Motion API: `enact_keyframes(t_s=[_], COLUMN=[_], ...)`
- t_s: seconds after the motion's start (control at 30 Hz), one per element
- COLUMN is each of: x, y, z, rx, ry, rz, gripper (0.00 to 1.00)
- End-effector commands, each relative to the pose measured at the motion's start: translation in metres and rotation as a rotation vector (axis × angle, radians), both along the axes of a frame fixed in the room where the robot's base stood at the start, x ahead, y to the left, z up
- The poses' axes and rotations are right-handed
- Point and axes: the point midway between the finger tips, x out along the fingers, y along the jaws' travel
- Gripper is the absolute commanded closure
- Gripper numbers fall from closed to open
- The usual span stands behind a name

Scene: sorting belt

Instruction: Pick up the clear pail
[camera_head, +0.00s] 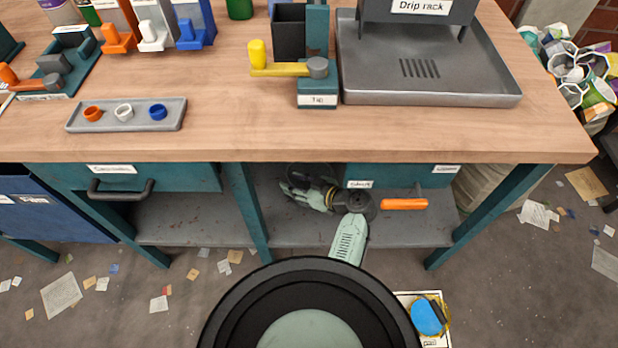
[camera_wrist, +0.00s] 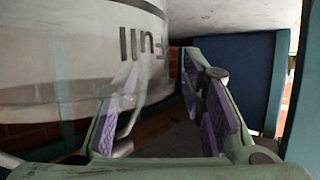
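The clear pail (camera_head: 309,168) seems to be the faint round outline under the table, just above the lower shelf. My gripper (camera_head: 304,193) reaches in under the table edge and overlaps its near side. In the wrist view my gripper (camera_wrist: 163,78) has its purple-padded fingers apart. A see-through surface (camera_wrist: 150,85), likely part of the pail, covers the tip of the left finger. I cannot tell whether either finger touches it. Much of the pail is hidden or too clear to make out.
A pale rounded container (camera_wrist: 75,55) marked "Full" fills the upper left of the wrist view. A blue panel (camera_wrist: 240,85) stands at right. The wooden tabletop (camera_head: 300,135) overhangs the shelf (camera_head: 190,220). Teal legs (camera_head: 247,215) flank my arm.

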Motion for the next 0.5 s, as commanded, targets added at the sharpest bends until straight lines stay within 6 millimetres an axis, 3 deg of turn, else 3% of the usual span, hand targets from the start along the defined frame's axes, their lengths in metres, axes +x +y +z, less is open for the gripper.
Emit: enact_keyframes(t_s=[0.07,0.5], x=[-0.0001,-0.0003], y=[-0.0002,-0.0004], z=[0.0,0.0001], rx=[0.0,0.001], ry=[0.0,0.001], rz=[0.0,0.0], gripper=[0.64,0.93])
